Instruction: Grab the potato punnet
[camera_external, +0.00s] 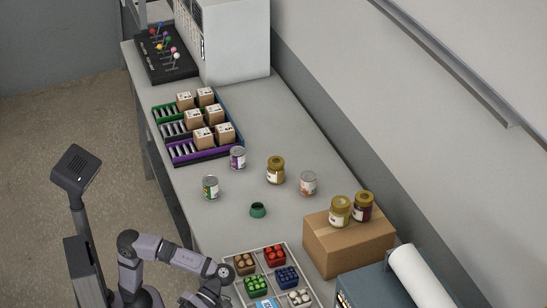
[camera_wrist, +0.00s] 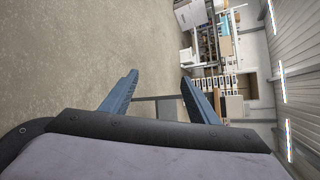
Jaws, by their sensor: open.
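A punnet of brown, potato-like produce (camera_external: 243,263) sits in the back left corner of a pale divided tray (camera_external: 267,268) near the bottom of the external view. My gripper (camera_wrist: 158,82) is open and empty in the wrist view, its two blue-grey fingers well apart. In the external view my arm's end is low, left of the tray and apart from the punnet; its fingertips cannot be made out there. The wrist view faces the floor and distant shelves, and no punnet shows in it.
The tray also holds punnets of red (camera_external: 275,256), green (camera_external: 256,285), blue (camera_external: 287,277) and whitish (camera_external: 299,297) items. A cardboard box (camera_external: 345,247) with two jars stands to the right. Cans, a jar and a green lid (camera_external: 258,210) stand behind on the bench.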

